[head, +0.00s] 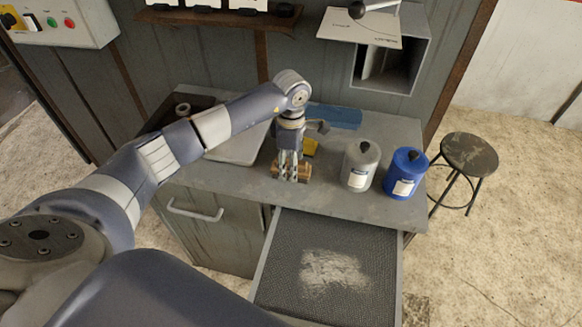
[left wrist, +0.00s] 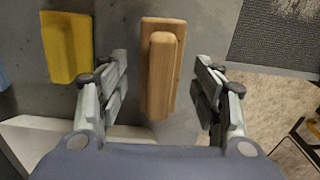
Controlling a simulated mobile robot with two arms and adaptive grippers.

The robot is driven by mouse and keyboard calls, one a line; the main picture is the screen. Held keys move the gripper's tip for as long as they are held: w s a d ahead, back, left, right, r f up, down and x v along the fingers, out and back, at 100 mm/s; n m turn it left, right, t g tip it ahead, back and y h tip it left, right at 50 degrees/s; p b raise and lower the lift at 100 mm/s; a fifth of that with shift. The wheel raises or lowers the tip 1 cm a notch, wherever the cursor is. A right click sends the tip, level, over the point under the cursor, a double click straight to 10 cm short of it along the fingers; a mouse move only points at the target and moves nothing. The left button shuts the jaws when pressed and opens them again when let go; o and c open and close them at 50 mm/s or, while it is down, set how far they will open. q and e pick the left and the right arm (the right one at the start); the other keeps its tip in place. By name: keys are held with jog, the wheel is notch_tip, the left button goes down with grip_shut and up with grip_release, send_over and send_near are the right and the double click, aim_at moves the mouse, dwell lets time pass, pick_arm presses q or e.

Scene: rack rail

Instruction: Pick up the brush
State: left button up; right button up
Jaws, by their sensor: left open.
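The wooden brush (left wrist: 161,70) lies on the grey counter, with a narrower raised handle along its top. It shows in the head view as a small brown block (head: 303,172), partly hidden by my gripper. My left gripper (head: 290,170) points down over the brush. In the left wrist view my left gripper (left wrist: 163,90) is open, with one finger on each side of the brush and gaps to both. My right gripper is in neither view.
A yellow block (left wrist: 70,45) lies beside the brush. A grey canister (head: 360,166) and a blue canister (head: 405,175) stand to the right on the counter (head: 330,205). A pale tray (head: 238,150) is to the left. A drawer (head: 325,265) is pulled out in front.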

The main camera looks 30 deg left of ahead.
pick_arm(q)
jog(key=c, duration=1.2)
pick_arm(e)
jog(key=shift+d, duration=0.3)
pick_arm(q)
jog(key=shift+r, duration=0.1)
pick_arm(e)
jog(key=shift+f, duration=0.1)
